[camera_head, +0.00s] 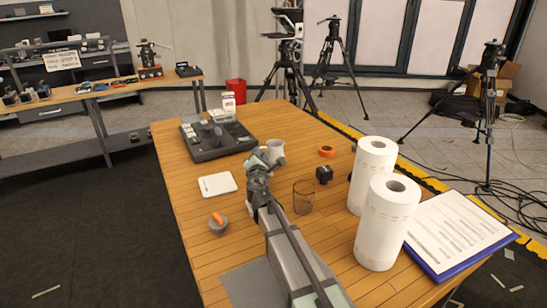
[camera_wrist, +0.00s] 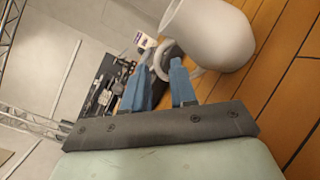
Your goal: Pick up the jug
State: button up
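The white jug (camera_head: 276,150) stands on the wooden table, just beyond my gripper (camera_head: 262,160) in the head view. In the wrist view the jug (camera_wrist: 216,38) fills the upper right, with its handle (camera_wrist: 160,62) toward my gripper (camera_wrist: 160,72). The two blue fingers are apart, so the gripper is open. The handle shows between and behind the fingertips. I cannot tell whether the fingers touch it.
A dark device tray (camera_head: 215,140) is behind the jug. A white pad (camera_head: 217,184) and a grey object with an orange top (camera_head: 218,223) lie left. A wire cup (camera_head: 303,197), a black cube (camera_head: 324,174), orange tape (camera_head: 326,151) and paper rolls (camera_head: 385,225) are right.

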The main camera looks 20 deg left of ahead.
jog(key=x, duration=0.4)
jog(key=shift+s, duration=0.1)
grip_shut()
dwell(0.3)
